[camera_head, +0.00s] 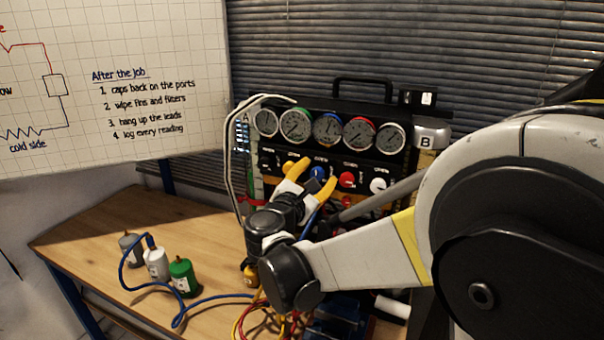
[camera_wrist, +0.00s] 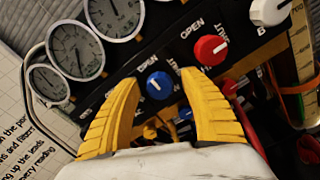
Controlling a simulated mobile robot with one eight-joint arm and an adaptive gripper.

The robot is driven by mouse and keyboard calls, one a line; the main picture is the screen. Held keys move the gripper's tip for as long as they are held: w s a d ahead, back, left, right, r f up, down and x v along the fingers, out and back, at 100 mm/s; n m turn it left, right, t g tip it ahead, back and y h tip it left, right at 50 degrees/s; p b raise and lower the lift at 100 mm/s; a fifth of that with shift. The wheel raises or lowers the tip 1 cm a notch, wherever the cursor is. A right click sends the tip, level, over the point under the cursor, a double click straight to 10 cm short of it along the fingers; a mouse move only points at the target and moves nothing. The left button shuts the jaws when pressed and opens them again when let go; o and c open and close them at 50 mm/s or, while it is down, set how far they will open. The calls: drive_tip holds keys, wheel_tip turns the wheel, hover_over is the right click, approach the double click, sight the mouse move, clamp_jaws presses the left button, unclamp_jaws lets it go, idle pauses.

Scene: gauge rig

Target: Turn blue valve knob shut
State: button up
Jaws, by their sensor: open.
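The blue valve knob (camera_head: 318,173) sits on the black front panel of the gauge rig, below the middle gauge. In the wrist view the blue knob (camera_wrist: 159,85) shows between and beyond my yellow fingertips, with a white mark on its face and OPEN and SHUT lettering near it. My gripper (camera_head: 314,172) is open in front of the panel, with one finger on each side of the knob in the picture. In the wrist view my gripper (camera_wrist: 156,85) holds nothing. I cannot tell whether either finger touches the knob.
A red knob (camera_head: 347,179) and a white knob (camera_head: 379,185) are to the right of the blue one. Several gauges (camera_head: 327,128) line the panel above. Grey, white and green bottles (camera_head: 183,278) and a blue hose (camera_head: 179,321) are on the wooden table (camera_head: 90,233).

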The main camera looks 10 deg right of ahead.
drive_tip(key=shift+w+d, duration=0.25)
drive_tip(key=shift+w, duration=0.05)
clamp_jaws()
